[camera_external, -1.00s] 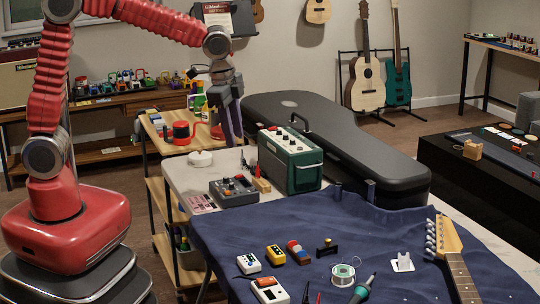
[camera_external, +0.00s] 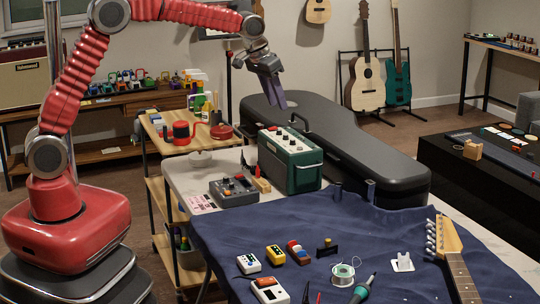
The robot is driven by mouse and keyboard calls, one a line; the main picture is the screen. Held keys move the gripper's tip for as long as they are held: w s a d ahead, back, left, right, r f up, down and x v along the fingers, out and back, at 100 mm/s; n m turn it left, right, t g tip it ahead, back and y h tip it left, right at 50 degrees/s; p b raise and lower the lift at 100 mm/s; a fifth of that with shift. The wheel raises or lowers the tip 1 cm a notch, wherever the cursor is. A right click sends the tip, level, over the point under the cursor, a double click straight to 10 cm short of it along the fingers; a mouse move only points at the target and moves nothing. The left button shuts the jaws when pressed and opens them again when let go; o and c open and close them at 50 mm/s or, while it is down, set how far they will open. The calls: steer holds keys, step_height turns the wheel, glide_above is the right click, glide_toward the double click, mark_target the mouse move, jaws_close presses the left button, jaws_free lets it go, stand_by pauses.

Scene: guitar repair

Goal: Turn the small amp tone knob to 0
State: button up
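The small amp (camera_external: 290,163) is a green box with a dark grille. My gripper (camera_external: 280,104) points down above and behind the amp in the picture, apart from the knobs. Its fingers look close together, but the gap between them is not clear. I see nothing held in it.
A black guitar case (camera_external: 350,150) lies right behind the amp. A grey pedal unit (camera_external: 234,191) and small upright items stand to its left. A blue cloth (camera_external: 225,240) with pedals, solder and tools covers the table front. A wooden cart (camera_external: 165,150) stands at left.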

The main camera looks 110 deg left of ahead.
mark_target(291, 140)
steer(key=shift+f, duration=0.1)
steer(key=x, duration=1.3)
steer(key=shift+a+f, duration=0.1)
steer(key=shift+f, duration=0.15)
jaws_close()
stand_by(0.4)
